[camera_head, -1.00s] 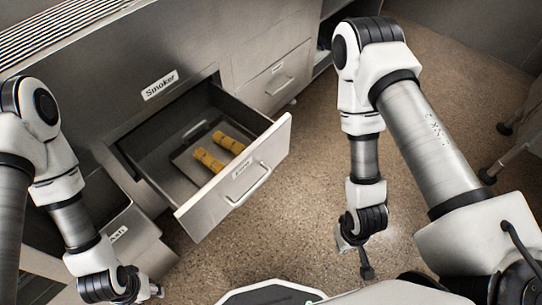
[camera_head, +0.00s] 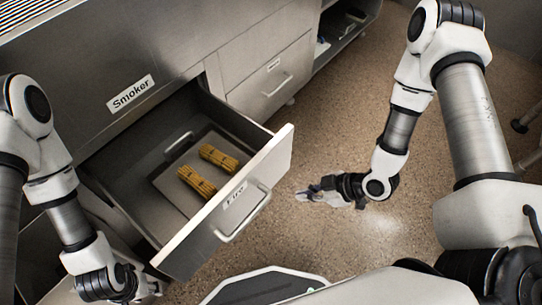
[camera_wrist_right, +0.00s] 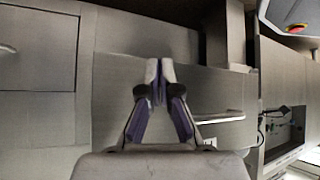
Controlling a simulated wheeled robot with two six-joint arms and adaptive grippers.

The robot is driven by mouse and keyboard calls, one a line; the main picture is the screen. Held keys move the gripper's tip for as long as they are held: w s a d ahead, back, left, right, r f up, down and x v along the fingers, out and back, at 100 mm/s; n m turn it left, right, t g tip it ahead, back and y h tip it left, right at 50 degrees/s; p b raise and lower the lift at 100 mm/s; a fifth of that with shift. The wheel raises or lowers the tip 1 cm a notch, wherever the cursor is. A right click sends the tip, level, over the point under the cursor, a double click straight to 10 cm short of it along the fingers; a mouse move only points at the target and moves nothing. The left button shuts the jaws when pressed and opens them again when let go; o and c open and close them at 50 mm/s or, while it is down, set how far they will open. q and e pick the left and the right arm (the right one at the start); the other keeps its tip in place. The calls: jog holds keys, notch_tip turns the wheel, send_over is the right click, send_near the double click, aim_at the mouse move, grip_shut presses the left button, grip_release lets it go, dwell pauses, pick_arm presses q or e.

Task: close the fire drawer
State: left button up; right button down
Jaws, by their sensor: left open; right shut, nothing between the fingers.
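The fire drawer (camera_head: 225,215) is pulled open from the metal cabinet, with a "Fire" label and a bar handle (camera_head: 245,217) on its front. Inside lies a tray (camera_head: 172,180) with two tan ribbed bundles (camera_head: 219,158). My right gripper (camera_head: 305,194) is shut and empty, to the right of the drawer front and apart from it, pointing left. In the right wrist view its closed fingertips (camera_wrist_right: 158,68) show before a metal front with a bar handle (camera_wrist_right: 220,118). My left gripper (camera_head: 155,288) is at the lower left, near the drawer's near corner, its fingers small in view.
The cabinet panel labelled "Smoker" (camera_head: 131,93) stands behind the open drawer. A closed drawer (camera_head: 268,82) and an open shelf (camera_head: 345,25) are further back.

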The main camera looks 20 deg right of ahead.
aim_at(255, 167)
jog(key=s+d+r+n+g+y+p, duration=0.1)
jog(key=s+d+r+n+y+p, duration=0.15)
jog(key=r+n+y, duration=1.15)
jog(key=w+a+n+h+b, duration=0.1)
jog(key=a+n+b, duration=0.1)
jog(key=a, duration=0.1)
jog(key=w+a+n+h+b, duration=0.1)
jog(key=w+a+n+b, duration=0.1)
jog(key=a, duration=0.2)
jog(key=w+a+n+h+b, duration=0.1)
jog(key=a+n+h+b, duration=0.1)
jog(key=a+n, duration=0.1)
jog(key=shift+w+a+r, duration=0.2)
jog(key=shift+a+r, duration=0.2)
jog(key=shift+a, duration=0.1)
jog(key=shift+w+a+r, duration=0.1)
jog(key=shift+w+a, duration=0.05)
jog(key=shift+w, duration=0.1)
jog(key=shift+w+b, duration=0.1)
jog(key=shift+b, duration=0.2)
